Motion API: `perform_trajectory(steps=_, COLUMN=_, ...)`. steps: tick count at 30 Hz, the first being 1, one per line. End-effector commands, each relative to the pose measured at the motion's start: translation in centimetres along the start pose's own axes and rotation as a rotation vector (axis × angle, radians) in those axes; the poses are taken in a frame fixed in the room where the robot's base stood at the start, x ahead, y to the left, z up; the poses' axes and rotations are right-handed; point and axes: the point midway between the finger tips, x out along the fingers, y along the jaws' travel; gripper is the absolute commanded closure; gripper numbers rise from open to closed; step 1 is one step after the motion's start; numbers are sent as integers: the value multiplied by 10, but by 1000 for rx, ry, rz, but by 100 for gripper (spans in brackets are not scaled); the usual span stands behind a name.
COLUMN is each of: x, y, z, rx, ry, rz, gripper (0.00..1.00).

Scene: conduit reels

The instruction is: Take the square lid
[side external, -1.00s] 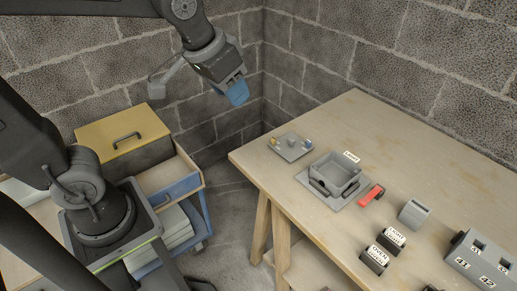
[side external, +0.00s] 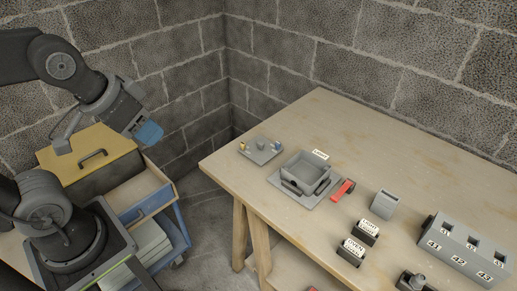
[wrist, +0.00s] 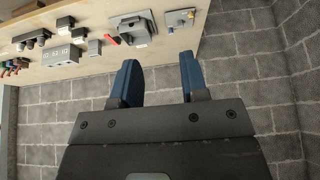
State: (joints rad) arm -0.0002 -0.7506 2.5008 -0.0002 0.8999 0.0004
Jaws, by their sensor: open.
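My gripper (side external: 149,133) is open and empty, with blue fingers, in the air left of the bench and above the cart's right end. In the wrist view its fingers (wrist: 158,66) stand apart with nothing between them. A flat grey square plate (side external: 260,150) with a small knob and yellow and blue bits lies at the bench's far left corner. It also shows in the wrist view (wrist: 181,19). A grey open square box (side external: 306,172) on a base plate stands beside it. A yellow panel with a dark handle (side external: 92,158) tops a box on the cart. I cannot tell which piece is the square lid.
A red-handled part (side external: 343,190), a grey block (side external: 384,204), two labelled dark holders (side external: 367,232) and a numbered grey block (side external: 465,248) stand along the bench (side external: 380,135). A blue cart (side external: 178,235) stands below left. Block walls close off the back.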

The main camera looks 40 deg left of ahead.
Motion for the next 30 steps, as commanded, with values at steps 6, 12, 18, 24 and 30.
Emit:
perform_trajectory(steps=6, x=0, y=0, z=0, rx=0, ry=0, rz=0, gripper=60)
perform_trajectory(steps=12, x=0, y=0, z=-2, rx=6, ry=-2, rz=0, gripper=55)
perform_trajectory(steps=18, x=5, y=-2, z=-36, rx=139, ry=-51, rz=0, gripper=55)
perform_trajectory(steps=24, x=32, y=-8, z=-101, rx=415, ry=-138, rz=20, gripper=55)
perform_trajectory(steps=30, x=82, y=-16, z=-158, rx=694, ry=-221, rz=68, gripper=55)
